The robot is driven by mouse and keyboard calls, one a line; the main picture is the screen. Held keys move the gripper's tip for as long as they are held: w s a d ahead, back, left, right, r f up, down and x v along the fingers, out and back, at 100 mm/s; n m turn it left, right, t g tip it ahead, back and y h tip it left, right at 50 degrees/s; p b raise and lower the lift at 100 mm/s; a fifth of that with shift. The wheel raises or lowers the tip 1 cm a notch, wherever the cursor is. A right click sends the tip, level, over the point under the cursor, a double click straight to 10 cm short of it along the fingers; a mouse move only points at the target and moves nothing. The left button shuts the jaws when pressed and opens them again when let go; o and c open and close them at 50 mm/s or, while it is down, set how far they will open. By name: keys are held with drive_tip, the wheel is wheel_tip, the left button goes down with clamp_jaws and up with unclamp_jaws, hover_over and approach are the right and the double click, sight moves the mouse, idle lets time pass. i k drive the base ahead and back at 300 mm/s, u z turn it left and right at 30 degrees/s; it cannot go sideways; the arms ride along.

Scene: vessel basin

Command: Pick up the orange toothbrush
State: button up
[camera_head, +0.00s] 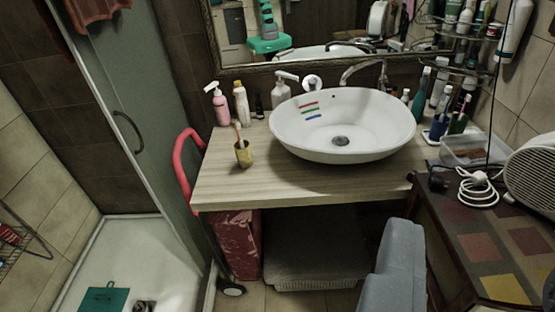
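A yellowish cup (243,156) stands on the wooden counter, left of the white basin. A thin orange-toned toothbrush (238,130) stands in it, tilted, with its upper part above the rim. Its lower part is hidden inside the cup. My gripper is not in view, so whether it is open or shut does not show.
The white basin (342,143) takes up the counter's middle, with three coloured stripes inside. A pink pump bottle (221,106) and other bottles stand behind the cup. A red curved bar (184,170) rises at the counter's left. A grey rounded thing (396,265) stands in front.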

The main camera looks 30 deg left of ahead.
sight(237, 124)
drive_tip(key=z, duration=0.45)
drive_tip(key=k, duration=0.65)
drive_tip(key=z, duration=0.25)
drive_tip(key=i, duration=1.2)
drive_tip(key=u, duration=1.15)
drive_tip(key=i, duration=1.25)
drive_tip(key=u, duration=0.4)
